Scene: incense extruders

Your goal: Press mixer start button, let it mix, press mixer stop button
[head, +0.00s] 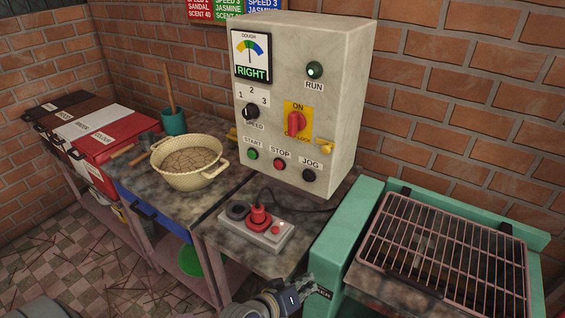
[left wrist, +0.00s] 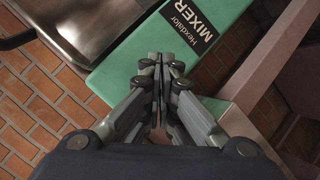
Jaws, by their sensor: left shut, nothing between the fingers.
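My left gripper (head: 308,282) is shut and empty at the green machine's near-left edge. In the left wrist view, its closed fingers (left wrist: 158,64) are below a black MIXER label (left wrist: 191,22). My right gripper is out of view.
The green machine (head: 343,232) carries a wire grid (head: 440,240) at right. A beige bowl of brownish dough (head: 188,158), a teal cup (head: 173,122) and several lidded bins (head: 105,132) are at left. A black cable (head: 290,204) crosses the table behind the button box.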

